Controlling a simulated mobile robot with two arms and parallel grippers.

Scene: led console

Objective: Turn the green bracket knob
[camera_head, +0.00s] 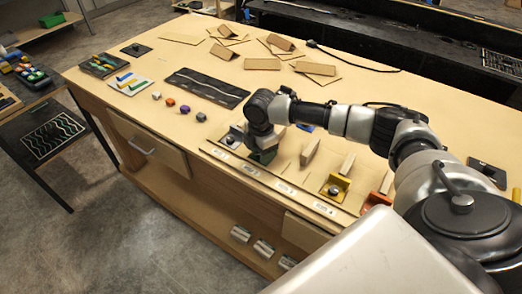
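The green bracket (263,157) sits near the front edge of the wooden table, behind a strip of white labels. My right gripper (264,146) points down right over it, at the end of the arm that reaches in from the right. The gripper and wrist cover the upper part of the bracket, and I cannot make out its knob. The fingers are too small and hidden to tell whether they are open or shut, or whether they touch the knob. My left gripper is not in view.
A yellow bracket (335,187) and an orange bracket (378,199) stand to the right in the same row; a grey knob (233,136) is to the left. A black panel (205,88), small colored knobs and cardboard pieces (262,64) lie farther back.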

